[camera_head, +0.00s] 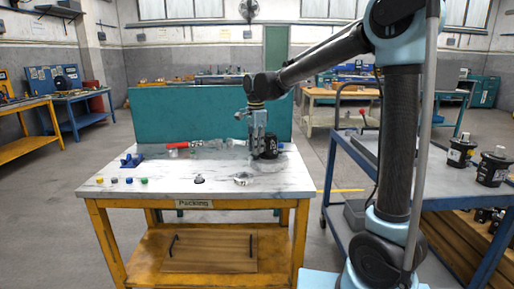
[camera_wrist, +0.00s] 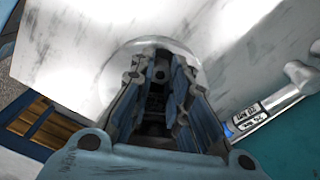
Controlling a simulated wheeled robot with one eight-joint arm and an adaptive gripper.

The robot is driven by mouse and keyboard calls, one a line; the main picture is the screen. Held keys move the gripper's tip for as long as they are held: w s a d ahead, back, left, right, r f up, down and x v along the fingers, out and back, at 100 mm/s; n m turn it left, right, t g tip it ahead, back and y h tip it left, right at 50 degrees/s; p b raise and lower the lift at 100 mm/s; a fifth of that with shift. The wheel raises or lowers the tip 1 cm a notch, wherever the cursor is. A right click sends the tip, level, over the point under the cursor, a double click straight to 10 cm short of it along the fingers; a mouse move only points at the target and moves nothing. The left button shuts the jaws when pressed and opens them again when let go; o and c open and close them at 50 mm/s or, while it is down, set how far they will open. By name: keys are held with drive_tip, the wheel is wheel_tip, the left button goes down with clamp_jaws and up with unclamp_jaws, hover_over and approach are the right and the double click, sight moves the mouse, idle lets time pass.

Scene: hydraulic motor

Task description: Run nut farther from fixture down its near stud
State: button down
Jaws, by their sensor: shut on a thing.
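My gripper (camera_head: 259,148) points down over the back right of the white-topped table, at the black motor (camera_head: 270,149). In the wrist view my gripper (camera_wrist: 158,68) has its two toothed fingers close around a dark part (camera_wrist: 154,103), which is mostly hidden between them. I cannot make out the nut or the stud, nor tell which nut is farther from the fixture. A pale round shape shows behind the fingertips in the wrist view.
On the table (camera_head: 160,188) are a blue block (camera_head: 132,160), a red-handled tool (camera_head: 180,146), a silver ring-like part (camera_head: 243,178) and several small coloured pieces. A teal panel (camera_head: 180,115) stands behind. A blue cart (camera_head: 365,165) with black motors (camera_head: 492,168) is at right.

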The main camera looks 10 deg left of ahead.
drive_tip(key=m, duration=0.4)
drive_tip(key=c, duration=1.7)
unclamp_jaws()
drive_tip(key=n, duration=0.4)
drive_tip(key=shift+n, duration=0.4)
drive_tip(key=n, duration=0.5)
drive_tip(key=shift+w, duration=0.2)
